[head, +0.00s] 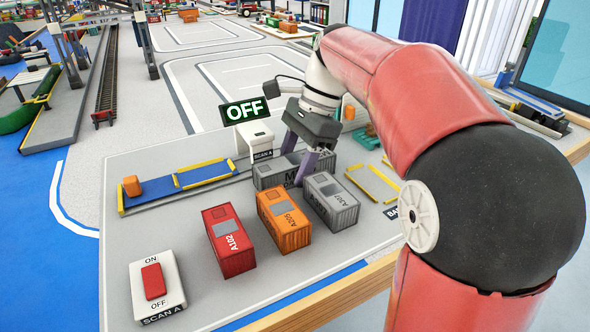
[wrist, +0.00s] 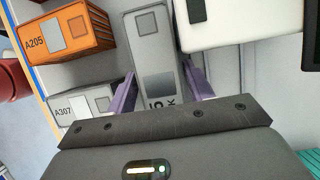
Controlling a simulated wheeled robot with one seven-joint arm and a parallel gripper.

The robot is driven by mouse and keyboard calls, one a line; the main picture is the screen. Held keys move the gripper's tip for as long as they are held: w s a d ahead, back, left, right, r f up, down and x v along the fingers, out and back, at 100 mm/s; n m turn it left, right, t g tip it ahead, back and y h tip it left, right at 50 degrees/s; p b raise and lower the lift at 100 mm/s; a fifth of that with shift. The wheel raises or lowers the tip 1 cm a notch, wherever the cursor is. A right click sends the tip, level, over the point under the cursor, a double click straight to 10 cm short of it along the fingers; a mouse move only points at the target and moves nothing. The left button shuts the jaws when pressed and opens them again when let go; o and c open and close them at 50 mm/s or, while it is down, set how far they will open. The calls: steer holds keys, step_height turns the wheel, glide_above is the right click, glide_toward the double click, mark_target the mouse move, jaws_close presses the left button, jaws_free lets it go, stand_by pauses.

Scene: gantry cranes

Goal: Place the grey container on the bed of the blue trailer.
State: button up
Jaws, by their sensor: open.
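A grey container (head: 270,176) with dark lettering lies near the scanner in the head view. In the wrist view the same grey container (wrist: 154,50) runs between the two purple fingers of my gripper (wrist: 160,80). My gripper (head: 298,168) is open and low around this container; contact cannot be told. A second grey container, A307 (head: 331,203), stands closer to the front and also shows in the wrist view (wrist: 82,103). The blue trailer (head: 205,172), with yellow end pieces and an orange block (head: 132,186) at its left end, lies to the left; its blue bed looks empty.
Orange container A205 (head: 284,222) and red container A102 (head: 229,242) stand in front. A white scanner (head: 255,138) marked SCAN A, under an OFF sign (head: 245,110), stands behind the grey container. A red switch (head: 153,282) is at front left. Yellow rails (head: 372,184) lie right.

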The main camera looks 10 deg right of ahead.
steer(key=c, duration=0.9)
steer(key=shift+r, duration=0.1)
